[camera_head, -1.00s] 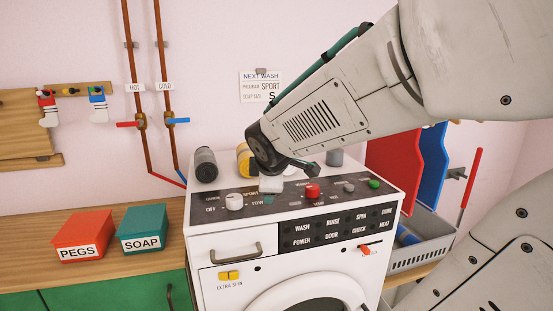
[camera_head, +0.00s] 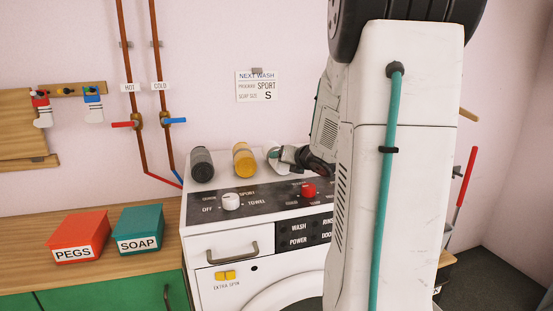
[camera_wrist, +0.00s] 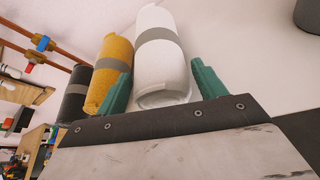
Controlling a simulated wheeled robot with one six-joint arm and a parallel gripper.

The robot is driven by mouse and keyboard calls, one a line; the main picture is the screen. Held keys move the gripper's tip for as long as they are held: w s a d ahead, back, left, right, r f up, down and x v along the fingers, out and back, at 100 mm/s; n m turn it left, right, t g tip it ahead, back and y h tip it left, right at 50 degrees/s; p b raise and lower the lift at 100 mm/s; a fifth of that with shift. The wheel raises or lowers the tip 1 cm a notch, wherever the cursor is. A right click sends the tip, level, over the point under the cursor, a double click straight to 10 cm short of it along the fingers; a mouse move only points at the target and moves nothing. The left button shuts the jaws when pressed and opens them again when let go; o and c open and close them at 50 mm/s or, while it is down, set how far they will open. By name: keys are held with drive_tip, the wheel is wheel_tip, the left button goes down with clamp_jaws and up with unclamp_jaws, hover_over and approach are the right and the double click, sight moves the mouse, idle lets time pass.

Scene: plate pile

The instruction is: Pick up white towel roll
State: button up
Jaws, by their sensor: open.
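The white towel roll (camera_wrist: 165,45) with a grey band lies on top of the washing machine, with its near end towards the wrist camera. In the head view the roll (camera_head: 271,153) shows only in part behind my gripper (camera_head: 288,156). In the wrist view my gripper (camera_wrist: 162,88) is open. One green finger is left of the roll's near end and the other is right of it. I cannot tell whether either finger touches the roll.
A yellow roll (camera_head: 244,160) and a dark grey roll (camera_head: 202,165) lie left of the white one; the yellow is close to the left finger. Another grey object (camera_wrist: 308,14) is at upper right. The control panel (camera_head: 262,197) with knobs lies in front.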

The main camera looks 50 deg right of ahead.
drive_tip(key=x, duration=0.3)
drive_tip(key=shift+w+f, duration=0.1)
drive_tip(key=shift+w, duration=0.05)
drive_tip(key=c, duration=0.9)
drive_tip(key=shift+o, duration=0.2)
